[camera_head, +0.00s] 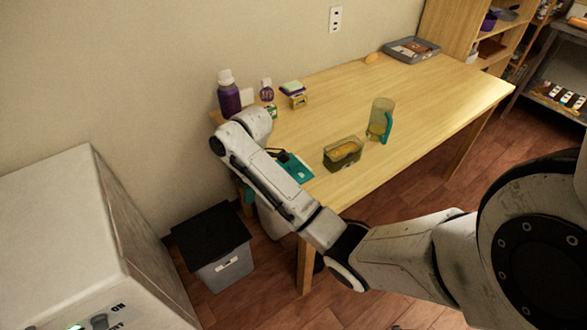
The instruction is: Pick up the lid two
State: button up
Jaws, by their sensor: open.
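A flat teal lid (297,168) lies on the near left part of the wooden table, partly covered by my arm. I cannot tell whether it is lid two. My gripper (281,155) is mostly hidden behind my forearm; a dark part of it shows at the lid's upper left edge. It is open, but whether it touches the lid is unclear. A green, open-topped container (343,160) with yellow contents stands just right of the lid.
A clear jug with a teal handle (381,119) stands right of the container. A purple bottle (229,97) and several small items stand at the table's back left. A grey tray (411,49) lies at the far end. The table's (440,95) right half is mostly clear.

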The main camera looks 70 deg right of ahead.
jog(key=s+d+r+n, duration=0.2)
jog(key=d+r, duration=0.1)
jog(key=d, duration=0.8)
notch_tip(320, 180, up, 2)
jog(key=g+h, duration=0.1)
jog(key=g, duration=0.1)
send_over(294, 163)
jog(key=shift+n, duration=0.3)
notch_tip(294, 163, down, 10)
jog(key=shift+f+p, duration=0.1)
jog(key=shift+p, duration=0.25)
grip_shut()
